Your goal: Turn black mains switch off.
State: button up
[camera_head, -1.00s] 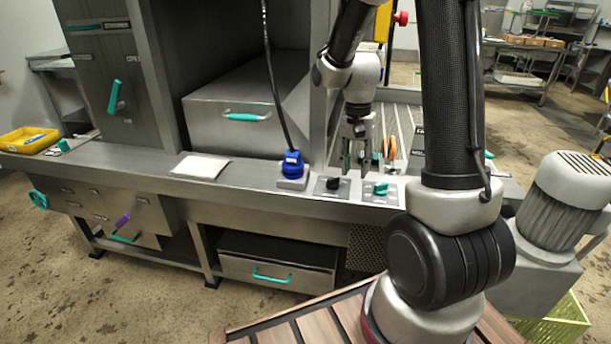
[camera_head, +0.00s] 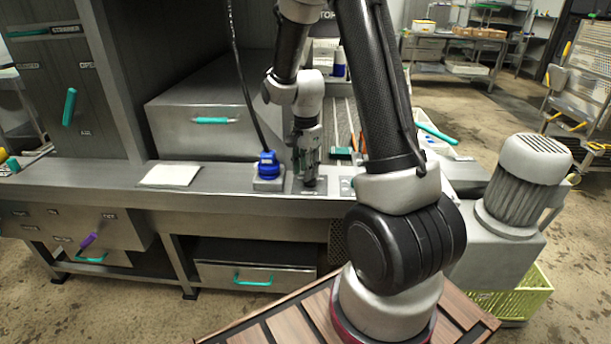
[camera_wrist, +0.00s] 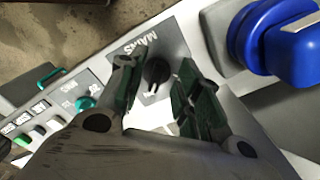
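The black mains switch (camera_wrist: 157,72) is a round knob with a light pointer line on a grey plate marked MAINS (camera_wrist: 133,47), seen in the wrist view. My gripper (camera_wrist: 157,78) is open, with one green-padded finger on each side of the knob. A gap seems to show between each finger and the knob; I cannot tell whether either touches it. In the head view my gripper (camera_head: 308,182) points down at the counter just right of the blue plug, and it hides the switch there.
The blue plug (camera_head: 268,163) with its black cable stands close left of my gripper; it also shows large in the wrist view (camera_wrist: 290,40). A teal knob (camera_wrist: 85,103) and several buttons lie along the panel. A white sheet (camera_head: 170,175) lies on the counter.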

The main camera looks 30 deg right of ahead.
jog(key=shift+f, duration=1.35)
grip_shut()
